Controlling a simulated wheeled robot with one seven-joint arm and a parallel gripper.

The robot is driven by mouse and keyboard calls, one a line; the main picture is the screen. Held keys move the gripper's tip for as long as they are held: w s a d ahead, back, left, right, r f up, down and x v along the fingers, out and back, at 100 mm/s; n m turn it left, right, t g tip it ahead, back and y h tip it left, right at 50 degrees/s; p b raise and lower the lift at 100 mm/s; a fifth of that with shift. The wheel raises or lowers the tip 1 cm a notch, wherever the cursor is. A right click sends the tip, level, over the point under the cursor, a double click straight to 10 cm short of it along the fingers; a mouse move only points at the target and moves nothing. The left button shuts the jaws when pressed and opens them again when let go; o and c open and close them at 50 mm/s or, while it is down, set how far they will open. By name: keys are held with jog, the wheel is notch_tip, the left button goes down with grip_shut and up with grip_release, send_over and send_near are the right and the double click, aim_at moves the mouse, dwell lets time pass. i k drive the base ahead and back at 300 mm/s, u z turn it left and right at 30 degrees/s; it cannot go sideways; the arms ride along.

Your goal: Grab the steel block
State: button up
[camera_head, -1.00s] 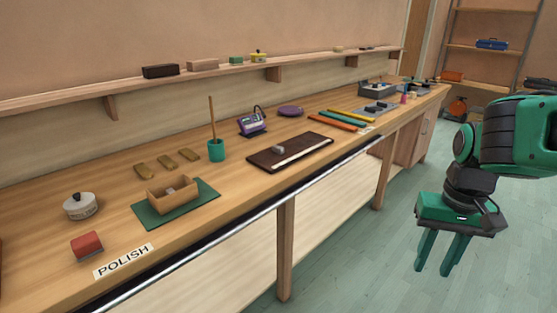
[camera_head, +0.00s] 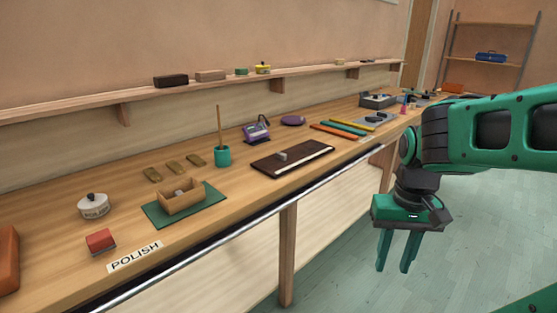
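A small grey block (camera_head: 281,157) that looks like metal lies on a dark brown board (camera_head: 305,161) at the middle of the workbench. Another small greyish piece (camera_head: 179,193) sits inside an open wooden box (camera_head: 184,203) on a green mat (camera_head: 155,214). I cannot tell for sure which of the two is the steel block. My gripper (camera_head: 395,268) points down over the floor, in front of the bench and to the right of both pieces. Its fingers are apart, with nothing between them.
A red block (camera_head: 101,241), a white lidded pot (camera_head: 93,206) and a teal cup (camera_head: 222,156) with a stick stand on the bench. A metal rail (camera_head: 230,233) runs along its front edge. The floor (camera_head: 350,270) before the bench is clear.

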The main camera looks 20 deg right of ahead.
aim_at(280, 155)
jog(key=u, duration=0.05)
jog(key=i, duration=1)
jog(key=z, duration=0.05)
